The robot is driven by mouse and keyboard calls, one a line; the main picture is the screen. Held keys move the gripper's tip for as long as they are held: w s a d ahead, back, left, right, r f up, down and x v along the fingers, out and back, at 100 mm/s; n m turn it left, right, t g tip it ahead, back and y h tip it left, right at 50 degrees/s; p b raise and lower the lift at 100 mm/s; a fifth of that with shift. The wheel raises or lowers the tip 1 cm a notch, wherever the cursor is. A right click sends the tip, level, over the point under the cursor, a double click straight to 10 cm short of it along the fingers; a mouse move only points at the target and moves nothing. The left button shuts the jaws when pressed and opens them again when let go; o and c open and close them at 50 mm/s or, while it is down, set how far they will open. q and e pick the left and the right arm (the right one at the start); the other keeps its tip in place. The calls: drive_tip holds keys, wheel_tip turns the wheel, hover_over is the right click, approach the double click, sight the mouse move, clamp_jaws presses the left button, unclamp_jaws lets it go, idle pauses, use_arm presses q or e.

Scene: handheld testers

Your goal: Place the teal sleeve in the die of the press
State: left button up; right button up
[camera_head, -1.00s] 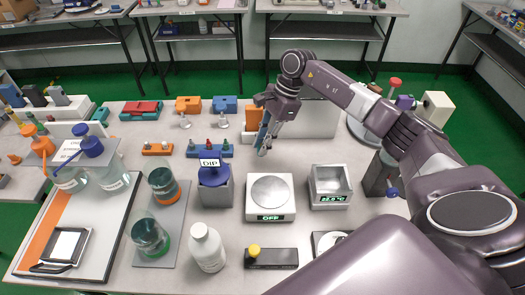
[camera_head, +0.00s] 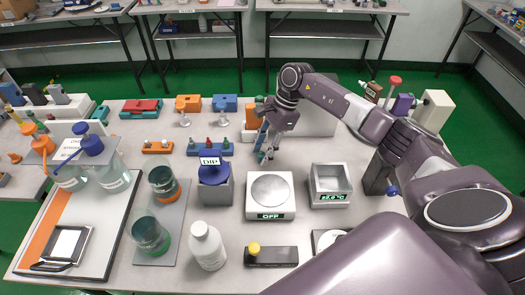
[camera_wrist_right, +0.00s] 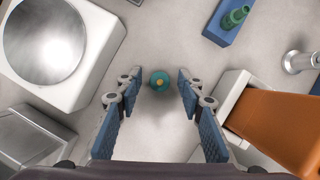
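A small round teal piece with an orange-yellow centre, which looks like the teal sleeve (camera_wrist_right: 159,81), shows from above in the right wrist view. It lies between the fingertips of my right gripper (camera_wrist_right: 158,88), with a gap on both sides. That gripper is open and points down at the table; it also shows in the head view (camera_head: 267,150), behind the scale. In the head view a small bit of teal shows by the fingertips. I cannot clearly make out the press or its die; my right arm covers part of the right side. My left gripper is not in view.
A scale (camera_head: 270,211) and a heater block (camera_head: 331,196) stand in front of the gripper. A blue rack (camera_wrist_right: 222,28) with a green piece and an orange block (camera_wrist_right: 275,125) are close by. The DIP pot (camera_head: 214,193) stands left of the scale.

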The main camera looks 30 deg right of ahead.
drive_tip(key=shift+r, duration=0.15)
drive_tip(key=shift+d+r, duration=0.1)
drive_tip(key=shift+r, duration=0.15)
drive_tip(key=b+v, duration=0.2)
drive_tip(key=v, duration=0.8)
drive_tip(key=shift+r, duration=0.3)
drive_tip(key=shift+o, duration=0.6)
drive_tip(key=shift+d+r, duration=0.1)
drive_tip(key=shift+r, duration=0.1)
drive_tip(key=n+h+p, duration=0.1)
drive_tip(key=n+h, duration=0.3)
drive_tip(key=h, duration=0.1)
hover_over(259, 155)
wheel_tip(259, 155, down, 4)
drive_tip(key=shift+f, duration=0.1)
drive_tip(key=f, duration=0.2)
drive_tip(key=f+p, duration=0.1)
drive_tip(key=f, duration=0.1)
drive_tip(key=f+p, duration=0.1)
drive_tip(key=f, duration=0.1)
drive_tip(key=shift+s+d+f, duration=0.1)
drive_tip(key=shift+d+f, duration=0.05)
drive_tip(key=shift+d, duration=0.2)
drive_tip(key=shift+f, duration=0.7)
